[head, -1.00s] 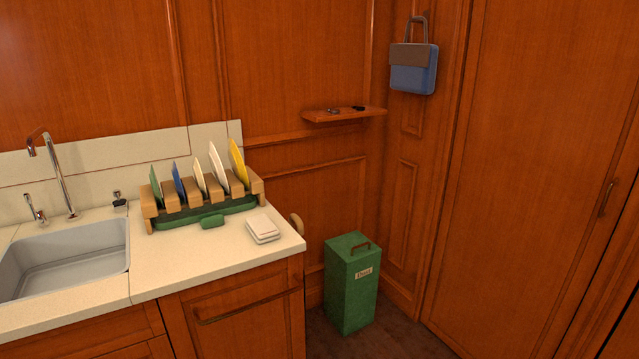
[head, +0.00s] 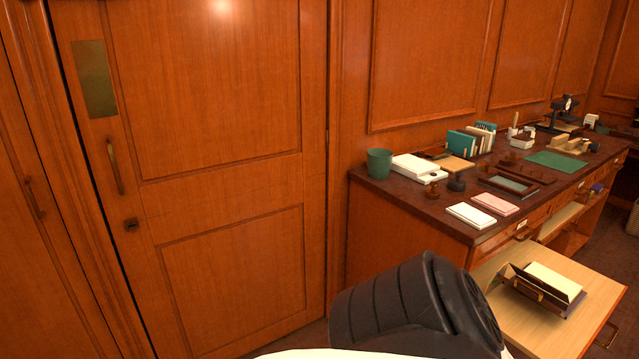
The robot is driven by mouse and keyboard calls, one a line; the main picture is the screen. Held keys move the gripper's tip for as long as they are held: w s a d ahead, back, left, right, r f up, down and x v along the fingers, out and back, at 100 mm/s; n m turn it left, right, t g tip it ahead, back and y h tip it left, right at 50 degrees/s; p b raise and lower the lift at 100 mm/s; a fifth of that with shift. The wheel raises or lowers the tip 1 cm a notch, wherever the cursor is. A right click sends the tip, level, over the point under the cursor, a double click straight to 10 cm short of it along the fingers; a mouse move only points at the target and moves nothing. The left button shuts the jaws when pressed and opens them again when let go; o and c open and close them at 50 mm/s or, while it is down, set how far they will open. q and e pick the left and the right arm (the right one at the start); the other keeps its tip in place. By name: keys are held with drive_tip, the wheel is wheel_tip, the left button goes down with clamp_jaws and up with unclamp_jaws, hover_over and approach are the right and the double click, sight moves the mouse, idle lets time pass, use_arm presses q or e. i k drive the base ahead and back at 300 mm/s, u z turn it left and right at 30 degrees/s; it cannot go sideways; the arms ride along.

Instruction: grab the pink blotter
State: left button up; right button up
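A flat pink pad (head: 495,204), which looks like the pink blotter, lies on the dark desk top (head: 420,205) near its front edge. It lies right beside a white pad (head: 471,216), to its right. Neither of my grippers is in view. A black, ribbed part of my own arm shows at the bottom centre, in front of the desk, with no fingers visible.
A green bin (head: 379,163), white stack (head: 415,167), dark stamps (head: 456,183), a tray (head: 509,184) and a green mat (head: 556,160) crowd the desk. A pulled-out wooden leaf (head: 500,298) below carries an open box (head: 545,285). A closed door (head: 220,200) stands left.

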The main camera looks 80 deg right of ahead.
sight(503, 209)
drive_tip(key=z, duration=3.45)
drive_tip(key=i, duration=1.65)
